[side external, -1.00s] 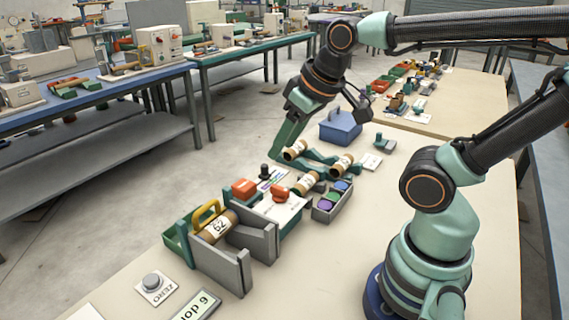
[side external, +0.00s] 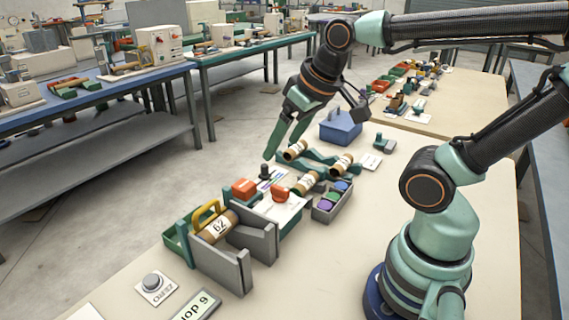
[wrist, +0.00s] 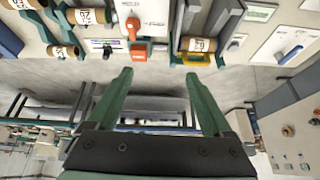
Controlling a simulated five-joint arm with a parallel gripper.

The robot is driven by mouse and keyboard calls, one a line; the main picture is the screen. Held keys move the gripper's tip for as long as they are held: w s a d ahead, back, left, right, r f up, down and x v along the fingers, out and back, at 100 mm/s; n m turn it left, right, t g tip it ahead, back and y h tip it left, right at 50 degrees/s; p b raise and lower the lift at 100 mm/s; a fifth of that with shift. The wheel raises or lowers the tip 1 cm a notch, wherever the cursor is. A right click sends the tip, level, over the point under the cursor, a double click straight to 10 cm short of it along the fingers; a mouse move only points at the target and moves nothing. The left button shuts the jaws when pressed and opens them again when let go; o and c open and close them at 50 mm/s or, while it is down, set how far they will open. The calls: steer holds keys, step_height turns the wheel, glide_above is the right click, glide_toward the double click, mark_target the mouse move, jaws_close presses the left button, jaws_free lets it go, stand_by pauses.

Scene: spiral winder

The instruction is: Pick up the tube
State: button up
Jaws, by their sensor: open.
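Several brown cardboard tubes with white labels are on the workbench. One tube (side external: 296,150) lies at the far side beside my gripper, and another tube (side external: 341,163) lies to its right on a green rack. A third tube (side external: 307,183) lies nearer, by the red part. A fourth tube (side external: 218,228) sits in the grey stand under a yellow clamp. It also shows in the wrist view (wrist: 199,45). My gripper (side external: 279,150) is open and points down near the bench's far edge. In the wrist view, nothing is between its fingers (wrist: 157,74).
A grey stand (side external: 222,268) fills the front middle of the bench (side external: 330,270). A grey bin (side external: 323,212) of coloured pieces and a blue box (side external: 340,127) stand nearby. A zero button (side external: 152,281) lies at the front left.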

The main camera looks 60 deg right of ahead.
steer(key=w+d+f+m+g, duration=0.3)
steer(key=w+d+m, duration=0.2)
steer(key=d+m, duration=0.4)
steer(key=m+g, duration=0.2)
steer(key=m, duration=0.6)
glide_above(305, 179)
step_height(305, 179, down, 8)
step_height(305, 179, down, 12)
steer(key=shift+r, duration=0.2)
jaws_close()
